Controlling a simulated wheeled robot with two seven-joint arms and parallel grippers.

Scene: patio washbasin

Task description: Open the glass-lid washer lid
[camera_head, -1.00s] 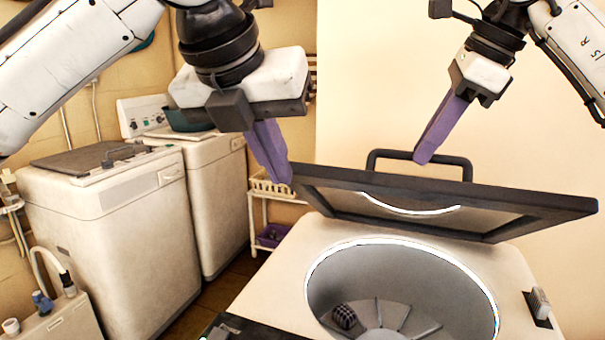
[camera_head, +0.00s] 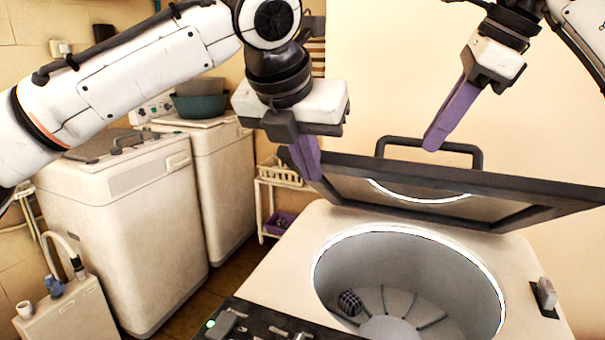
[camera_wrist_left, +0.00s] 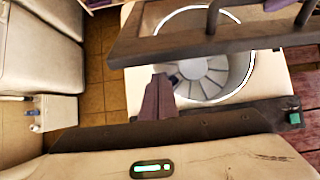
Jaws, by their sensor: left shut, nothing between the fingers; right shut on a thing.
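The glass-lid washer (camera_head: 285,255) stands at front right, its round drum opening exposed. Its dark-framed glass lid (camera_head: 480,181) is raised and tilted above the rear of the opening. The bar handle (camera_head: 385,147) is on the lid's upper edge. My right gripper (camera_head: 436,143) is shut on the handle. My left gripper (camera_head: 310,172) is shut and empty, its fingertips at the lid's left corner; contact is unclear. The left wrist view shows these closed fingers (camera_wrist_left: 157,98) in front of the drum, with the lid frame (camera_wrist_left: 150,48) beyond.
A checkered item (camera_head: 350,302) lies in the drum. The control panel (camera_head: 265,325) is along the washer's front. Two other washers (camera_head: 125,225) stand at left, one with a teal basin (camera_head: 200,106) on top. A white rack (camera_head: 275,188) stands behind the gap, and a wall is behind the lid.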

